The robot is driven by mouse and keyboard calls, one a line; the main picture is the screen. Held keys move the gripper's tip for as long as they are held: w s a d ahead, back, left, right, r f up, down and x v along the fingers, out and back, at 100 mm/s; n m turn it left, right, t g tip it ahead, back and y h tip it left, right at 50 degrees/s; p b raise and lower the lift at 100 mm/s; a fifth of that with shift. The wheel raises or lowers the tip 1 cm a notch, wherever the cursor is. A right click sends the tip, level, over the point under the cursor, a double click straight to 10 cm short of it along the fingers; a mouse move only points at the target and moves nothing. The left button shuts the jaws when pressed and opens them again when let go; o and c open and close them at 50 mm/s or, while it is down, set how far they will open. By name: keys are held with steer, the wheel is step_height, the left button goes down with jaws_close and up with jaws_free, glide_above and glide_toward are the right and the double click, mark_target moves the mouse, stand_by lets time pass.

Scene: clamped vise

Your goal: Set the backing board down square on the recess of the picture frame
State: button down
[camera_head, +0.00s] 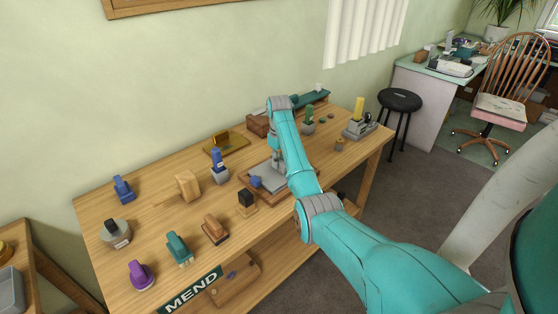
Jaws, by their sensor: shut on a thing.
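The picture frame (297,193) is a brown wooden rim lying on the workbench near its middle, partly covered by my arm. A flat grey panel (269,184), which looks like the backing board, is at the frame and covers much of its opening. I cannot tell whether it rests in the recess or hovers just above. My gripper (277,163) points down at the panel's far part and is shut on it. The fingertips are small and partly hidden by my arm. A small blue knob (256,182) shows at the panel's left side.
The wooden workbench (150,220) holds several brushes and blocks at left, including a black-topped block (246,201) close to the frame. A yellow-handled tool (357,117) stands at right. A black stool (400,100) is beyond the bench.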

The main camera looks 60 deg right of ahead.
steer(key=shift+f, duration=0.8)
steer(key=c, duration=0.8)
jaws_free()
steer(key=shift+c, duration=0.2)
steer(key=shift+r, duration=0.1)
step_height(320, 180, up, 7)
steer(key=shift+r, duration=0.15)
